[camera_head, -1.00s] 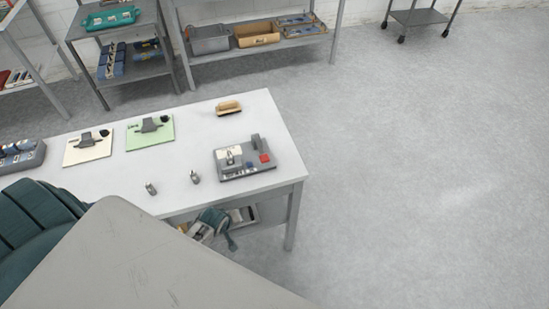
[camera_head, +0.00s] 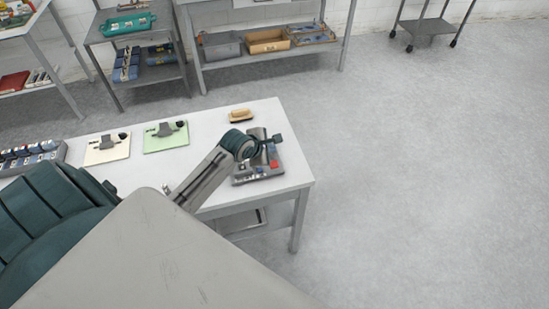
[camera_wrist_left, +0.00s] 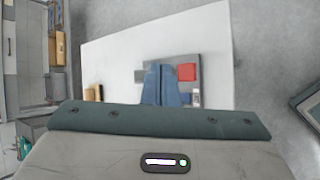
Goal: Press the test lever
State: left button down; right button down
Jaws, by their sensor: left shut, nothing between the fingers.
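The grey test device (camera_head: 250,178) sits at the right end of the white table, with a red block (camera_head: 274,163) on it. It also shows in the left wrist view (camera_wrist_left: 188,57), with the red block (camera_wrist_left: 186,72) just right of my fingers. My left gripper (camera_head: 281,138) is shut and empty above the back part of the device. Its blue fingers (camera_wrist_left: 160,84) show together in the left wrist view. The arm and gripper hide part of the device, including most of its upright grey piece. I cannot tell whether the fingers touch it. My right gripper is not in view.
A wooden-handled brush (camera_head: 241,115) lies behind the device. A green board (camera_head: 166,138) and a cream board (camera_head: 106,149) carry grey parts further left.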

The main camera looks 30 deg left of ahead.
pick_arm(q)
jog(key=shift+w+a+r+n, duration=0.1)
jog(key=shift+w+r+n, duration=0.25)
jog(key=shift+r, duration=0.25)
jog(key=shift+w+r+n, duration=0.2)
jog(key=shift+r+n, duration=0.25)
jog(key=shift+r, duration=0.1)
jog(key=shift+f, duration=0.1)
jog(key=b, duration=0.9)
send_over(272, 166)
notch_tip(272, 166, down, 6)
jog(key=shift+a+f, duration=0.1)
jog(key=shift+f, duration=1.2)
jog(key=shift+f+p, duration=0.3)
jog(key=shift+f, duration=0.1)
